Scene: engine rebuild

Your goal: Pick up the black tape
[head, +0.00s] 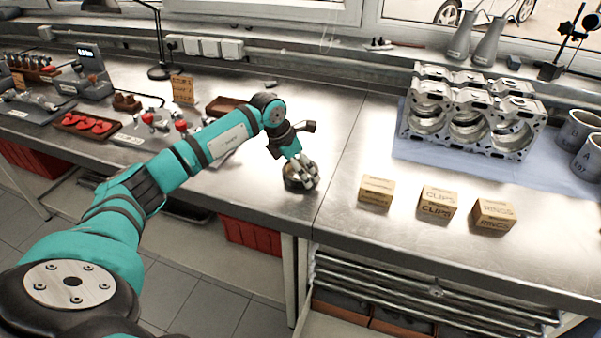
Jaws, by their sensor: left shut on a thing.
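My left gripper (303,178) is at the front part of the steel bench, left of the small cardboard boxes. Its fingers are shut on the black tape (292,184), a dark round roll low on the bench top. The fingers hide part of the roll. I cannot tell whether the tape touches the bench or is slightly above it. My right gripper is not in view.
Several small cardboard boxes (437,203) stand to the right. An engine block (470,115) stands on a blue mat (420,152) behind them. Bench around the gripper is clear.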

